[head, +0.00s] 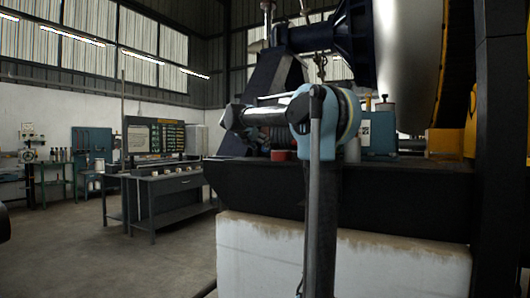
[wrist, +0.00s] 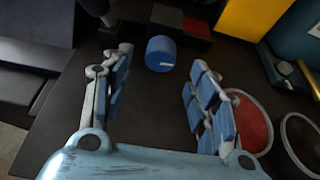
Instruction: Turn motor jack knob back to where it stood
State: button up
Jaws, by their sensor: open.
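My gripper (wrist: 160,72) is open in the wrist view, with blue pads on both fingers and nothing between them. A short blue cylinder (wrist: 160,53) with a small white mark stands on the dark surface just beyond the gap between the fingertips, apart from them. A red round piece with a pale rim (wrist: 248,122) sits right of the right finger, partly hidden by it. I cannot tell which of these is the motor jack knob. In the head view my arm hides the gripper; a red piece (head: 283,155) shows beside the arm.
A black base (head: 420,190) on a white block (head: 350,262) carries the machine. A teal box (head: 379,135) stands right of my arm. In the wrist view, a dark round piece (wrist: 300,133) and a yellow part (wrist: 250,15) are at the right. Open floor (head: 130,255) lies left.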

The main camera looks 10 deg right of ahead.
jog(key=shift+x, duration=3.05)
jog(key=c, duration=1.1)
